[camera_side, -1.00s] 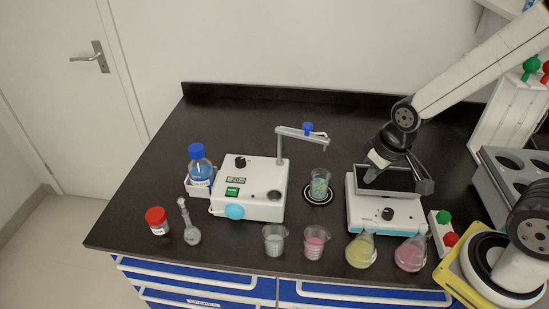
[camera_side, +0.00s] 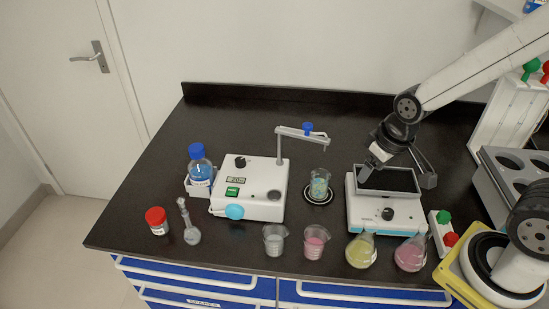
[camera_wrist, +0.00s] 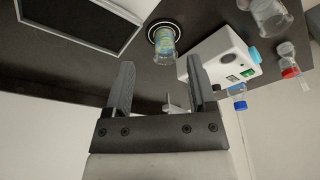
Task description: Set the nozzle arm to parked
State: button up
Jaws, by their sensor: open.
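The nozzle arm (camera_side: 300,134) is a thin grey bar on a post at the back right of the white distiller unit (camera_side: 255,192). It has a blue knob (camera_side: 308,128) on top and reaches right, with its tip above a beaker of coloured contents (camera_side: 319,186) on a round dark plate. My gripper (camera_side: 398,174) is open and empty, above the dark-topped device to the right of the nozzle arm. In the wrist view my gripper (camera_wrist: 160,66) has its fingers apart. A grey piece between them may be part of the nozzle arm, mostly hidden.
The white device with a dark top (camera_side: 388,212) stands below my gripper. Two beakers and two flasks line the front edge, including a yellow flask (camera_side: 361,251). A blue-capped bottle (camera_side: 199,168) stands left of the distiller. The counter behind the nozzle arm is clear.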

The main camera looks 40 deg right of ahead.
jog(key=w+v, duration=0.2)
jog(key=v, duration=0.5)
jog(key=m+t, duration=0.1)
jog(key=t, duration=0.7)
send_near(311, 128)
notch_tip(311, 128, down, 4)
jog(key=w+a, duration=0.2)
jog(key=a, duration=0.1)
notch_tip(311, 128, up, 3)
jog(key=w+d+m+t+h, duration=0.1)
jog(key=d+m+t+h, duration=0.1)
jog(key=t+h, duration=0.35)
jog(key=shift+t+y, duration=0.45)
jog(key=shift+t, duration=0.2)
jog(key=shift+w+a+f, duration=0.1)
jog(key=shift+f, duration=1.2)
jog(key=shift+w+a+f, duration=0.1)
jog(key=shift+f, duration=1.15)
jog(key=shift+w, duration=0.1)
jog(key=x, duration=0.7)
jog(key=shift+w, duration=0.3)
jog(key=shift+d, duration=0.1)
